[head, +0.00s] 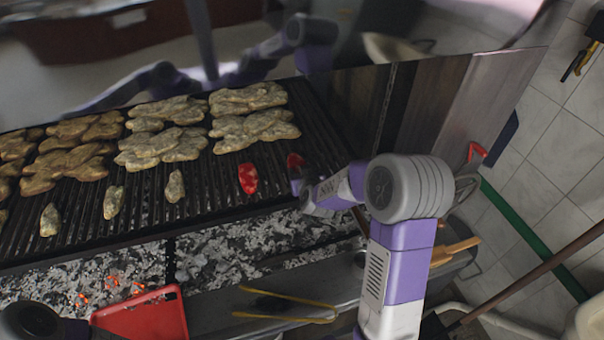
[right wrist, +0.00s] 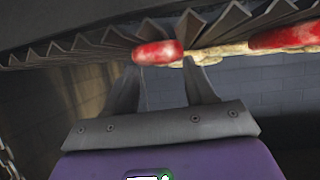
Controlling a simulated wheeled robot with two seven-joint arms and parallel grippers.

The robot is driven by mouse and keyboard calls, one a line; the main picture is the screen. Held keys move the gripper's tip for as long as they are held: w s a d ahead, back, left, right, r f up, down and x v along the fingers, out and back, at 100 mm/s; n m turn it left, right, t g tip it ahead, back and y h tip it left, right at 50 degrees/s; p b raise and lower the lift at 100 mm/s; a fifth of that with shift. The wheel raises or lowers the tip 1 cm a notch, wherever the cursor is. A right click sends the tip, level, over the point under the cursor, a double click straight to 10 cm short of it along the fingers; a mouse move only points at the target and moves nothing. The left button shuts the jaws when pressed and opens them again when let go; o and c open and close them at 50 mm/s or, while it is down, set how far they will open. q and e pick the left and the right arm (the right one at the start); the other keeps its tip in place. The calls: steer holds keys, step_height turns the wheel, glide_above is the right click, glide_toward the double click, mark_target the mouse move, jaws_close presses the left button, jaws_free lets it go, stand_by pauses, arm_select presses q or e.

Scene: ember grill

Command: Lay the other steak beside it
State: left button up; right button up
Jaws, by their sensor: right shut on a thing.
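One red steak (head: 248,178) lies on the grill grate (head: 215,190), near its right part. The other red steak (head: 294,162) is to its right, at my right gripper (head: 297,184), and partly hidden by it. In the right wrist view, my right gripper (right wrist: 170,62) is shut on this steak (right wrist: 158,51), close to the grate bars. The first steak shows there too, at the right edge (right wrist: 286,37), apart from the held one.
Several pale browned pieces of meat (head: 160,145) cover the left and back of the grate. Grey coals (head: 235,250) and glowing embers lie below its front edge. A red tray (head: 145,318) and yellow tongs (head: 285,300) are at the front. A metal side wall (head: 430,110) stands at the right.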

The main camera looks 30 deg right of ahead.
steer(key=o, duration=1.5)
steer(key=shift+r, duration=0.1)
steer(key=shift+s+r, duration=0.15)
steer(key=shift+s, duration=0.05)
steer(key=p+v, duration=0.1)
steer(key=v, duration=1)
steer(key=shift+s+a+r, duration=0.1)
steer(key=shift+s+r, duration=0.05)
steer(key=shift+s, duration=0.1)
